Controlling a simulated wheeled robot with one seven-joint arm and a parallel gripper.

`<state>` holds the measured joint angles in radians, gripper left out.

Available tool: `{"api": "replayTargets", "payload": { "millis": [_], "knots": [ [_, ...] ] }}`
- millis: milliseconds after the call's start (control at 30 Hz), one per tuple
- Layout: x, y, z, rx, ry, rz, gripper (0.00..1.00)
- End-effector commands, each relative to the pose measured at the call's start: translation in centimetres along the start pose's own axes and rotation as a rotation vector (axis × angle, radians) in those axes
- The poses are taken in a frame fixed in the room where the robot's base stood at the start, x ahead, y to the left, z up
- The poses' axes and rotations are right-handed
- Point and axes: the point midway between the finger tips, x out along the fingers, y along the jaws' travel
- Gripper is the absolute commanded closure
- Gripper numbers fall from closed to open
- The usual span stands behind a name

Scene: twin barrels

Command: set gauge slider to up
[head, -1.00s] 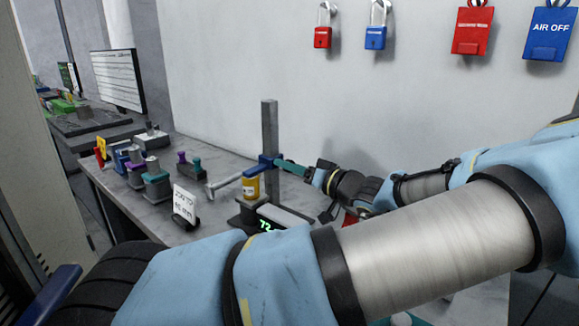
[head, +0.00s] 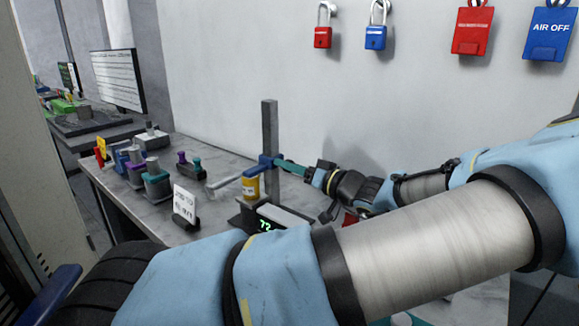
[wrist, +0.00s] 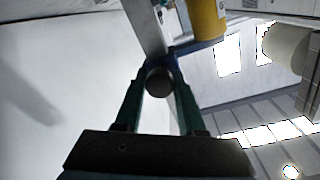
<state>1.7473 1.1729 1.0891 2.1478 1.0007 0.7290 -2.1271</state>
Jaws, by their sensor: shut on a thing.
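The gauge is a grey upright post (head: 269,130) on a dark base, with a blue slider (head: 264,160) partway up it. My gripper (head: 279,163) reaches in from the right at the slider's height. In the wrist view, the green fingers of my gripper (wrist: 159,88) are shut on a dark round knob (wrist: 159,82) at the blue slider (wrist: 178,62). The post (wrist: 146,25) runs up behind it.
A lit display (head: 265,226) is at the gauge's base. A white card (head: 184,203) and several coloured gauge pieces (head: 155,180) stand to the left on the grey bench (head: 120,192). Padlocks (head: 375,36) and tags (head: 472,30) hang on the wall. Wall space above the post is clear.

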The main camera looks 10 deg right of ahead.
Motion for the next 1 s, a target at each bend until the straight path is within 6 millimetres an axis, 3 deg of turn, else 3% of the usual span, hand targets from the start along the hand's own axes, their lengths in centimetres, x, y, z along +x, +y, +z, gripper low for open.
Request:
{"api": "replayTargets", "payload": {
  "millis": [167,500,933,967,1000],
  "knots": [
    [-0.1,-0.4,-1.2,-0.002,0.001,0.005,1.00],
    [-0.1,-4.0,-8.3,-0.002,0.002,0.004,1.00],
    [0.0,-4.6,-9.4,-0.001,0.005,0.000,1.00],
    [0.0,-4.6,-9.5,-0.001,0.005,0.000,0.59],
    [0.0,-4.6,-9.5,-0.002,0.005,0.000,0.54]
  ]
}}
